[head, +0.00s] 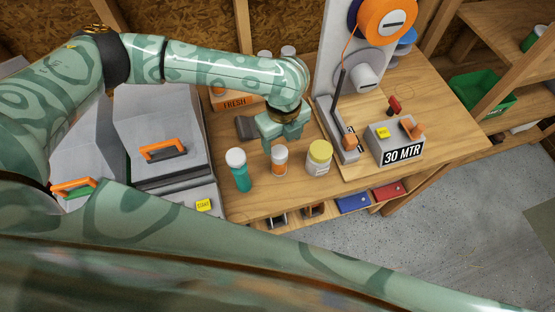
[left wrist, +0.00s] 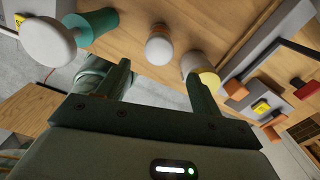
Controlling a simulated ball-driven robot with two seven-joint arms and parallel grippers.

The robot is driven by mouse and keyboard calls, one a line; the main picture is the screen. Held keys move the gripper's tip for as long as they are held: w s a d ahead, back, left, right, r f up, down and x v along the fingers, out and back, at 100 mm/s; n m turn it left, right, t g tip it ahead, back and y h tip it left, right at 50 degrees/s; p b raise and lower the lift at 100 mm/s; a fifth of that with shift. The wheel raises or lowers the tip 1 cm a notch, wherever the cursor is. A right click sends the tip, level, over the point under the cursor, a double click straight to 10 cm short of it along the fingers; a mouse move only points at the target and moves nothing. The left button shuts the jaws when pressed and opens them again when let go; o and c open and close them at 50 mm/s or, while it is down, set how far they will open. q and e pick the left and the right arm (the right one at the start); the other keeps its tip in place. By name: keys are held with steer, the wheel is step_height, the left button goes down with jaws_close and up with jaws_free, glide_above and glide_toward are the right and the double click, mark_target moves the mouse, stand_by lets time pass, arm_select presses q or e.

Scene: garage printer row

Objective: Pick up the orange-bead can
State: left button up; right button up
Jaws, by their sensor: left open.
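The orange-bead can (head: 280,162) is small and white-lidded with an orange band, standing upright on the wooden bench between two other containers. It also shows in the left wrist view (left wrist: 158,48), seen from above, beyond and between my fingertips. My left gripper (head: 281,137) is open and empty, pointing down just behind the can in the head view. In the left wrist view its two fingers (left wrist: 157,74) stand apart. My right gripper is not in view.
A teal can with a white lid (head: 241,178) stands left of the orange-bead can. A yellow-lidded jar (head: 319,162) stands close on its right. A filament stand (head: 352,140) and a "30 MTR" box (head: 396,143) are further right. Grey printers (head: 172,120) fill the left.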

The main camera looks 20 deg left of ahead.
mark_target(281, 152)
arm_select(q)
step_height(281, 152, down, 6)
steer(key=shift+w+a+r+b, duration=0.1)
steer(key=shift+a+r+b, duration=0.1)
steer(key=shift+b, duration=0.3)
steer(key=shift+d+f, duration=0.1)
steer(key=shift+f, duration=0.45)
steer(key=f, duration=0.1)
steer(key=f+b, duration=0.1)
steer(key=f, duration=0.2)
steer(key=shift+a+f+b, duration=0.3)
steer(key=shift+a, duration=0.05)
steer(key=shift+c, duration=0.7)
steer(key=c, duration=1)
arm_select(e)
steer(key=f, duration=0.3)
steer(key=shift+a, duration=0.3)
